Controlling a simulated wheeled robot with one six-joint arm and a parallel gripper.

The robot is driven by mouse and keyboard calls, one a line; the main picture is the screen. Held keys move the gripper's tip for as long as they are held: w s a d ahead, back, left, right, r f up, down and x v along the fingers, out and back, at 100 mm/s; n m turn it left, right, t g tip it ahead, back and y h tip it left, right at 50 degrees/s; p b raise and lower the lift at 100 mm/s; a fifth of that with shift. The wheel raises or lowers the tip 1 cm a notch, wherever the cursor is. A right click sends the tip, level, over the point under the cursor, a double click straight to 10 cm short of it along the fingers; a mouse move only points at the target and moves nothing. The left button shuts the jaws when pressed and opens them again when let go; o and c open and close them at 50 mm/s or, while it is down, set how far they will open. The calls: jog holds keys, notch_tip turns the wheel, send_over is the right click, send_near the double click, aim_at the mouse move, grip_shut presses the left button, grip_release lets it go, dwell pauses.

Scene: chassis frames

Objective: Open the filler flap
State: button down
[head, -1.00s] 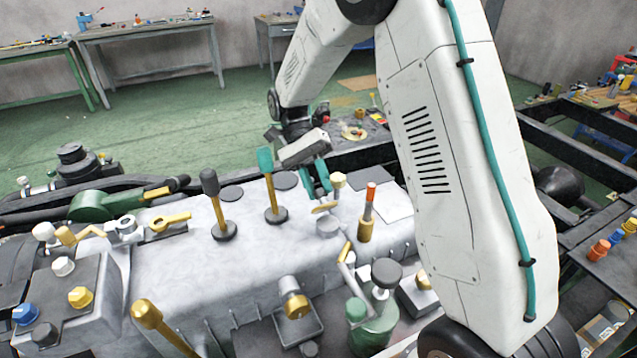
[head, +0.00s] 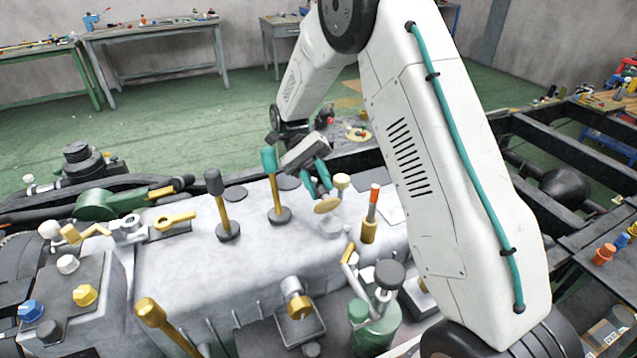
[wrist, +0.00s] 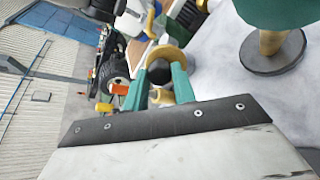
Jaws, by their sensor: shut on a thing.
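The filler flap (head: 327,204) is a small gold disc over a pale grey round neck (head: 331,228) on the grey housing. It stands tilted up, with a gap between its near edge and the neck. My gripper (head: 324,194), with two teal fingers, is shut on the flap from behind. In the wrist view, the teal fingers (wrist: 160,92) close around a gold part, and the flap's gold rim (wrist: 170,56) shows past their tips. The exact contact is partly hidden by the fingers.
A teal-topped lever (head: 274,185) stands close left of my gripper, and a dark-topped lever (head: 220,200) farther left. A cream knob (head: 342,181) and an orange-tipped post (head: 371,213) stand close right.

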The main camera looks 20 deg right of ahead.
jog(key=c, duration=1.1)
grip_release()
jog(key=shift+c, duration=0.2)
jog(key=shift+r, duration=0.1)
jog(key=shift+r, duration=0.4)
jog(key=s+r, duration=0.1)
jog(key=s, duration=0.4)
jog(key=s+r, duration=0.1)
jog(key=s, duration=0.4)
jog(key=s+r, duration=0.2)
jog(key=s, duration=0.4)
